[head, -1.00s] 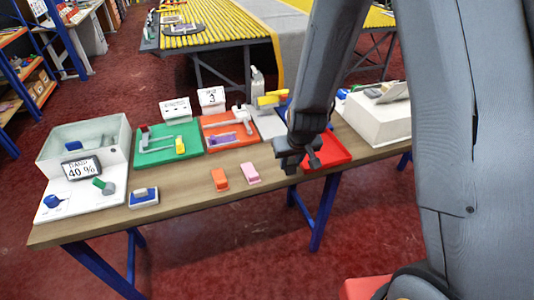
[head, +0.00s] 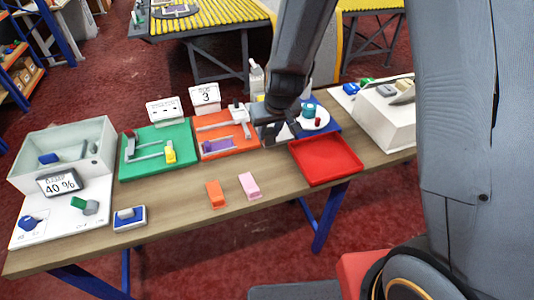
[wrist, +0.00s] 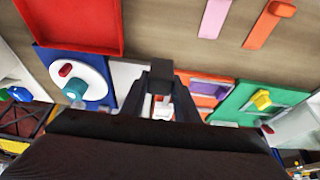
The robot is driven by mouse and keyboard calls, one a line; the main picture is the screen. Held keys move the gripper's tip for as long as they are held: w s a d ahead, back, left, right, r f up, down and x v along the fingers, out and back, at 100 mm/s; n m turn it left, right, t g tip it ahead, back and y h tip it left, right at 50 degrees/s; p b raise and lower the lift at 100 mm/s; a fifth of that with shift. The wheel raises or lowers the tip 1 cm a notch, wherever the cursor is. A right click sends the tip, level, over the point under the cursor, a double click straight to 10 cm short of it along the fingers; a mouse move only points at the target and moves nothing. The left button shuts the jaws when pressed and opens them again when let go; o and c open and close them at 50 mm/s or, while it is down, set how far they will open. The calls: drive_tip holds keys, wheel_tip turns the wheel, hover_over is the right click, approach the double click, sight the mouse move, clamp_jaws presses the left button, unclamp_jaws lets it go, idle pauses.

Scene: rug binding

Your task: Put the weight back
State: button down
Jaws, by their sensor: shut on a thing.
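My gripper (head: 277,132) is above the back of the bench, between the orange board (head: 238,150) and the blue board (head: 331,127). In the wrist view my gripper (wrist: 163,85) is shut on a small pale thing (wrist: 163,107). Most of that thing is hidden by the fingers, and I cannot tell for sure whether it is the weight. A teal cylinder (head: 308,109) and a small red piece (head: 318,122) sit on a white disc on the blue board. They also show left of my fingers in the wrist view.
The red tray (head: 326,160) at the right looks empty. A green board (head: 158,152), an orange block (head: 215,194) and a pink block (head: 249,185) lie to the left. A pale bin (head: 62,150) stands at the far left and a white box (head: 385,124) at the right.

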sight(268, 144)
drive_tip(key=shift+w+f, duration=0.15)
drive_tip(key=shift+f+b, duration=0.25)
drive_tip(key=shift+b, duration=0.2)
wheel_tip(268, 144, down, 5)
drive_tip(key=b, duration=0.5)
drive_tip(key=shift+a+r, duration=0.1)
drive_tip(key=shift+r, duration=0.05)
drive_tip(key=shift+f+b, duration=2.2)
drive_tip(key=shift+f, duration=0.2)
drive_tip(key=c, duration=1.4)
unclamp_jaws()
drive_tip(key=shift+o, duration=0.2)
drive_tip(key=shift+r, duration=0.15)
